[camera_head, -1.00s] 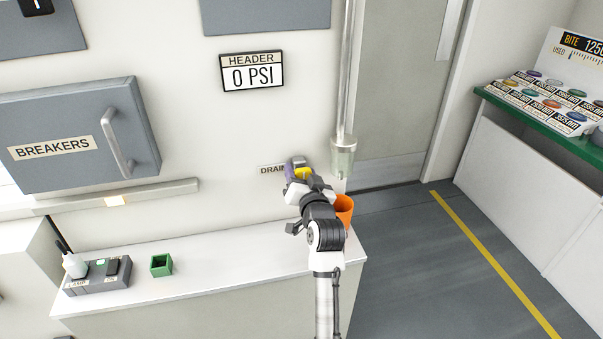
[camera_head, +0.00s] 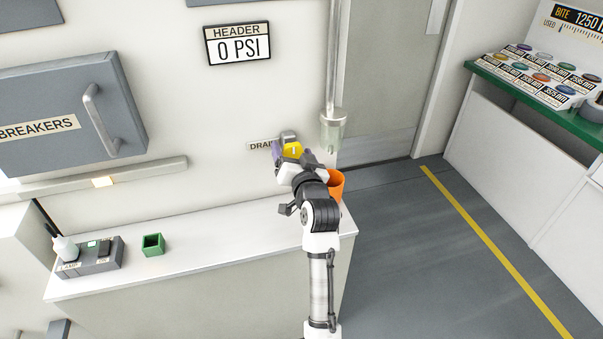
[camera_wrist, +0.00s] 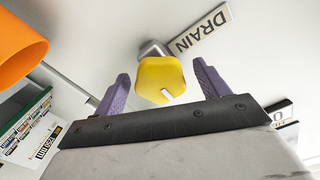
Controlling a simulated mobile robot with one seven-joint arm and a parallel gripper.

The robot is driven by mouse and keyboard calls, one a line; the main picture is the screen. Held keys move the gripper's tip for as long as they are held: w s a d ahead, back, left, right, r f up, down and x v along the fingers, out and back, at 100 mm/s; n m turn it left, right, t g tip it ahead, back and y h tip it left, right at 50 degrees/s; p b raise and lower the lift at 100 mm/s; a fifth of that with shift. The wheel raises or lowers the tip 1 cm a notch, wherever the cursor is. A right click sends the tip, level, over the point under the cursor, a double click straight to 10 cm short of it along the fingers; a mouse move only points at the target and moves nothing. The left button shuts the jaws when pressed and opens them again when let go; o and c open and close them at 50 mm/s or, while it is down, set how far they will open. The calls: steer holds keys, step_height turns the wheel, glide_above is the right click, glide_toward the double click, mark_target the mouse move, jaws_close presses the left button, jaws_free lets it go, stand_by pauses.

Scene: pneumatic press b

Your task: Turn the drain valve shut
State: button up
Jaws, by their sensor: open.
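The drain valve has a yellow handle (camera_wrist: 160,80) on a grey metal stem (camera_wrist: 153,48) at the wall. The yellow handle also shows in the head view (camera_head: 293,150), just right of the DRAIN label (camera_head: 261,145). My gripper (camera_wrist: 160,85) is open, with one purple finger on each side of the yellow handle. A gap shows between the handle and each finger in the wrist view. The DRAIN label also shows in the wrist view (camera_wrist: 200,30). My wrist partly hides the valve in the head view.
An orange cup (camera_head: 336,184) stands close to my wrist, at the right end of the white counter (camera_head: 215,222). A clear bowl on a pipe (camera_head: 333,130) hangs right of the valve. A green box (camera_head: 153,245) stands on the counter. The HEADER gauge (camera_head: 238,43) reads 0 PSI.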

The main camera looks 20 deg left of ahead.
steer(key=b+v, duration=0.3)
steer(key=v, duration=0.9)
